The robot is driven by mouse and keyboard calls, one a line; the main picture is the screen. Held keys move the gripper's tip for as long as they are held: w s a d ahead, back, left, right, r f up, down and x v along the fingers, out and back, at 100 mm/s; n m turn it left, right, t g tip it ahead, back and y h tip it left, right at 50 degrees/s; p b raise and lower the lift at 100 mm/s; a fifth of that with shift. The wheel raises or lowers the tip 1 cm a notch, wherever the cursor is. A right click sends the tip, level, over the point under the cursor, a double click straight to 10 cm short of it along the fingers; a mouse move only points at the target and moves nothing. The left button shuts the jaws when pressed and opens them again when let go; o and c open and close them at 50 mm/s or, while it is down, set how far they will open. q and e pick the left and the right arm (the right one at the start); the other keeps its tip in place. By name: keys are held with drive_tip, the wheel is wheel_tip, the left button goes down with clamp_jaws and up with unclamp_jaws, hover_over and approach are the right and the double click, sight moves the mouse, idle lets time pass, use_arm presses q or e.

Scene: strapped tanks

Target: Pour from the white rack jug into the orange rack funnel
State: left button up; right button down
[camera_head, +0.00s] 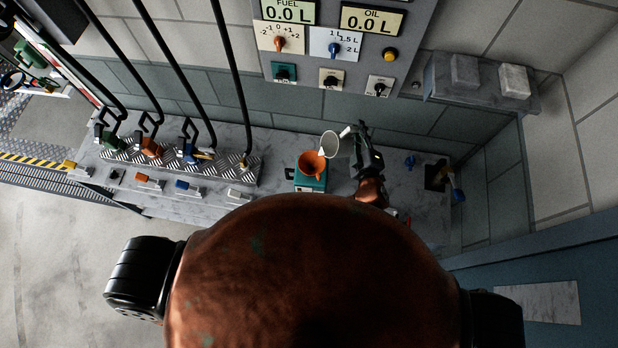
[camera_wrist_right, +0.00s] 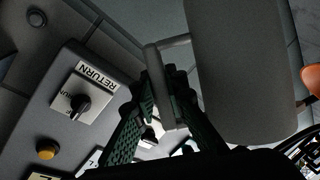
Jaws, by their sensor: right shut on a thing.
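The white jug (camera_head: 330,143) is held above the counter, just right of and close to the orange funnel (camera_head: 312,163). The funnel sits on a teal box (camera_head: 311,183). My right gripper (camera_head: 352,134) is shut on the jug's handle, which shows between the fingers in the right wrist view (camera_wrist_right: 160,88). The jug's body (camera_wrist_right: 240,70) fills the upper right of that view, and the funnel's edge (camera_wrist_right: 311,78) shows at its right border. I cannot tell how far the jug is tilted or what is inside it. My left gripper is not in view.
A panel (camera_head: 335,50) with FUEL and OIL displays, both reading 0.0 L, hangs behind the counter. A sloped rack (camera_head: 180,163) with colored nozzles and hoses stands at left. A grey shelf (camera_head: 440,88) juts out at right. The marble counter (camera_head: 410,195) has some bare room.

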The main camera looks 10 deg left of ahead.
sight(355, 128)
drive_tip(key=shift+r, duration=0.1)
idle(0.3)
drive_tip(key=shift+s+a+r+n, duration=0.2)
drive_tip(key=shift+a+r+n, duration=0.2)
drive_tip(key=shift+r, duration=0.15)
idle(1.5)
drive_tip(key=shift+s+a+r+n+t+b, duration=0.3)
drive_tip(key=shift+a+r+n+b, duration=0.1)
drive_tip(key=shift+r+b, duration=0.15)
idle(0.8)
